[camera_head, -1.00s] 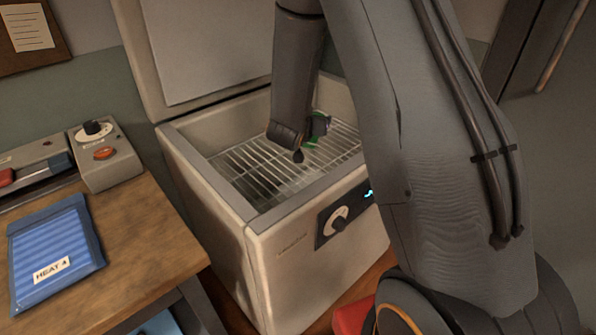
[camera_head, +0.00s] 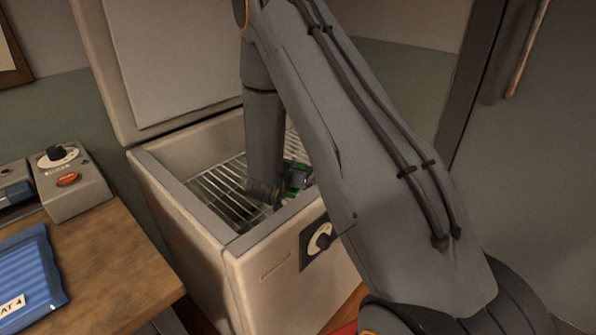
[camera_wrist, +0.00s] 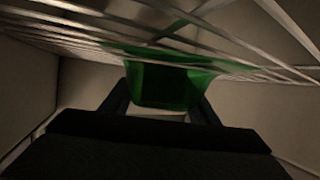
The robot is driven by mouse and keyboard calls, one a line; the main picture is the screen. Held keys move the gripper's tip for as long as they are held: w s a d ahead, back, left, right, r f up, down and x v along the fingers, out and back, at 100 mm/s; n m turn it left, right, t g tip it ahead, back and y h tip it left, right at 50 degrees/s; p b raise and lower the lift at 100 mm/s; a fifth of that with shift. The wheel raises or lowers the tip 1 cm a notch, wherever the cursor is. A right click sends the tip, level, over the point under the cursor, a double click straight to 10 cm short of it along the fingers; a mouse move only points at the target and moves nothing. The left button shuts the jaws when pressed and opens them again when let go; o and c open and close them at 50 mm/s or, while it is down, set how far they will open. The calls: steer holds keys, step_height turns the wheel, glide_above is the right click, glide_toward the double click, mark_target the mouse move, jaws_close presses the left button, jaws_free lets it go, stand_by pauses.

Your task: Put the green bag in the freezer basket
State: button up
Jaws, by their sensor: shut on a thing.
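The green bag (camera_wrist: 165,84) is between the two fingers of my gripper (camera_wrist: 162,104) in the wrist view, and my gripper is shut on it. In the head view, only a small piece of the green bag (camera_head: 301,170) shows beside my gripper (camera_head: 278,203), low inside the open freezer. The wire freezer basket (camera_head: 208,188) lies under and around my gripper. In the wrist view the basket's wires (camera_wrist: 75,30) run close across the bag. I cannot tell if the bag touches them. My arm hides the basket's right part.
The white freezer (camera_head: 185,215) has its lid (camera_head: 170,65) raised at the back, and its front rim (camera_head: 270,220) is close to my gripper. A wooden table (camera_head: 120,275) with a blue pack (camera_head: 30,275) and a control box (camera_head: 75,180) stands at left.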

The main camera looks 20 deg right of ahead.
steer(key=shift+f, duration=0.4)
steer(key=shift+f, duration=0.15)
steer(key=o, duration=1.1)
steer(key=shift+r, duration=0.2)
steer(key=v, duration=1.2)
steer(key=shift+p, duration=0.35)
